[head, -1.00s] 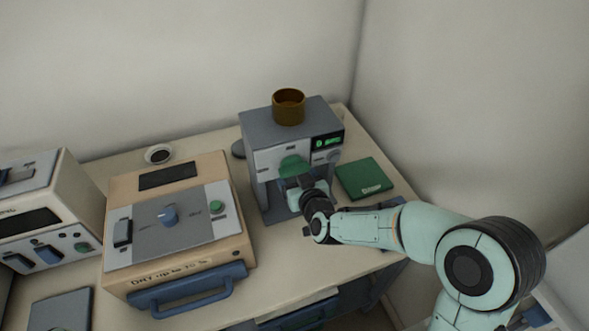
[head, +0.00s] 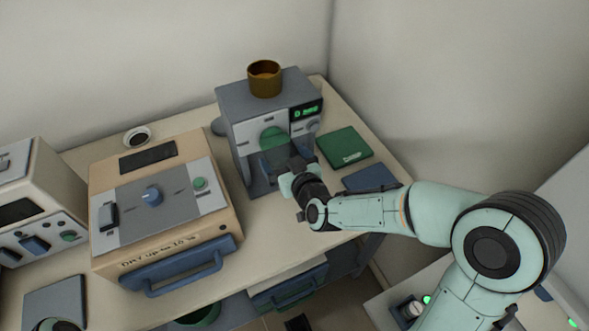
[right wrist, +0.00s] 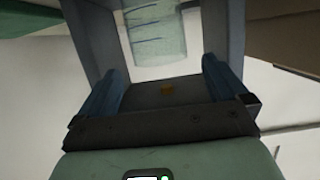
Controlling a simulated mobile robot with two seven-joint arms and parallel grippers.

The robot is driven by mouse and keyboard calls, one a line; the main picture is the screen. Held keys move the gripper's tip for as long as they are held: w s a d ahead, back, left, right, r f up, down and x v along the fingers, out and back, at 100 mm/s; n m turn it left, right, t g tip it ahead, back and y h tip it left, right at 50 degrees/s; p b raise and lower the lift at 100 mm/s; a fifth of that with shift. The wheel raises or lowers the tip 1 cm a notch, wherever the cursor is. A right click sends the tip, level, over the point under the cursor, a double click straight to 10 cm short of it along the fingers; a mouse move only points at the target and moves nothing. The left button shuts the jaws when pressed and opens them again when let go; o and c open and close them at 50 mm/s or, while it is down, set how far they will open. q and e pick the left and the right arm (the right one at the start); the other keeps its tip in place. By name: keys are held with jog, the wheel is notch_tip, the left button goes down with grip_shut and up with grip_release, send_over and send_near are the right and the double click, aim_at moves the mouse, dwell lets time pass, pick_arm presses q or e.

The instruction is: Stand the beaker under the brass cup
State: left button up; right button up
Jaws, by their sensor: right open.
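The brass cup (head: 264,80) stands upright on top of the grey machine (head: 232,112). My right gripper (head: 284,168) is in front of the machine's open bay, below its green round part (head: 271,138). It is open. In the right wrist view, a clear beaker with graduation lines (right wrist: 155,38) shows beyond the open jaws (right wrist: 162,80), and no grip on it is seen. In the head view the beaker is hard to make out behind the hand. Its footing cannot be told.
A beige furnace (head: 165,240) with a blue handle stands to the left, and another unit (head: 35,215) is further left. A green pad (head: 344,147) and a blue pad (head: 370,178) lie right of the machine. A wall corner closes the back.

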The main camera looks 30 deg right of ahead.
jog(key=v, duration=0.7)
jog(key=shift+p, duration=0.3)
